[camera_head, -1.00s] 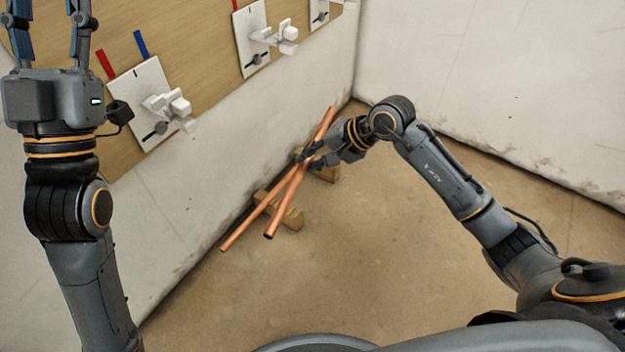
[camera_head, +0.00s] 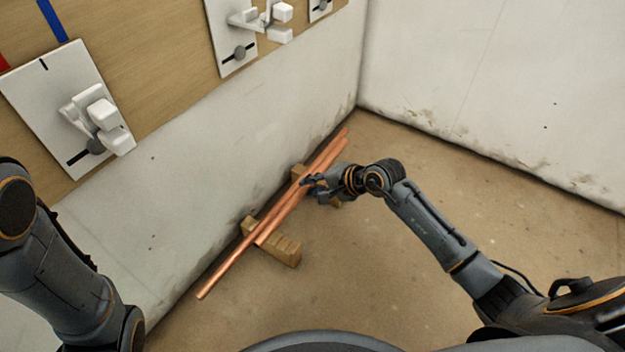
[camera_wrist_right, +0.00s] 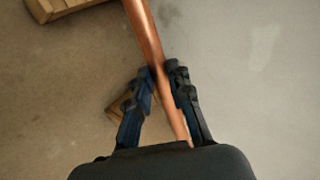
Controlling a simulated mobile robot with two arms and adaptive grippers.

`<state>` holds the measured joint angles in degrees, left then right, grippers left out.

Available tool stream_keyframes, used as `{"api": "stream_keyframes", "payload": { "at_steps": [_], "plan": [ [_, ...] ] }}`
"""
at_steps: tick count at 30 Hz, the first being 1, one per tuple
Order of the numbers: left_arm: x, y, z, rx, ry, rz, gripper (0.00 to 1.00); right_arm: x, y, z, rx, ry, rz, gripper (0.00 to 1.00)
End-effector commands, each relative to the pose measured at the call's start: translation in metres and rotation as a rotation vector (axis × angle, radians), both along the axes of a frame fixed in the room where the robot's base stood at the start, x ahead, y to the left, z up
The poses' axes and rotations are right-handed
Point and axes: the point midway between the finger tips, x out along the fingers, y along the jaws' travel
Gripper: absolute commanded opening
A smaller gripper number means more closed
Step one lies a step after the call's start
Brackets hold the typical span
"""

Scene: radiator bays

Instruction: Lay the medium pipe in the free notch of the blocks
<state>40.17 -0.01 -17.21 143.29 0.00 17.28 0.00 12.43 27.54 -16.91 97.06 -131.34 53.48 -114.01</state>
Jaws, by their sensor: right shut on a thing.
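My right gripper (camera_head: 309,184) is shut on the shorter copper pipe (camera_head: 277,224), the medium one by its look. In the right wrist view, its fingers (camera_wrist_right: 162,72) clasp this pipe (camera_wrist_right: 147,38) from both sides. A longer copper pipe (camera_head: 226,268) lies beside it on the wall side, nearly parallel, across both blocks. The near wooden block (camera_head: 286,251) shows notches along its top. The far block (camera_head: 298,171) is partly hidden by pipes and gripper. The held pipe is over the near block; I cannot tell whether it sits in a notch. My left gripper is out of view.
A white wall (camera_head: 185,190) runs close along the left of the pipes. White plates with valves (camera_head: 98,115) hang on a wooden panel above. Another white wall (camera_head: 480,90) closes the back right. The floor (camera_head: 420,290) right of the blocks is clear.

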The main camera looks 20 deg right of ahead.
Motion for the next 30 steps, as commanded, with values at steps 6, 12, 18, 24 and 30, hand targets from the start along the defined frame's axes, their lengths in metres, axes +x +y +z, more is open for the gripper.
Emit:
{"api": "stream_keyframes", "payload": {
  "at_steps": [6,12,18,24,30],
  "plan": [
    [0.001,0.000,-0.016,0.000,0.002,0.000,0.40,0.000,0.000,-0.018,0.002,0.001,-0.001,0.00],
    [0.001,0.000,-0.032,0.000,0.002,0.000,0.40,0.000,0.000,-0.039,0.003,0.001,-0.001,0.00],
    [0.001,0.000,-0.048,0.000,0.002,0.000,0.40,0.000,-0.001,-0.059,-0.001,-0.001,0.000,0.00],
    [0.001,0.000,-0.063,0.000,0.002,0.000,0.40,0.000,0.000,-0.077,-0.001,-0.001,0.000,0.00],
    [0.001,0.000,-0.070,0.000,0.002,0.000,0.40,0.000,0.000,-0.085,-0.001,0.000,0.001,0.00]
  ]
}}
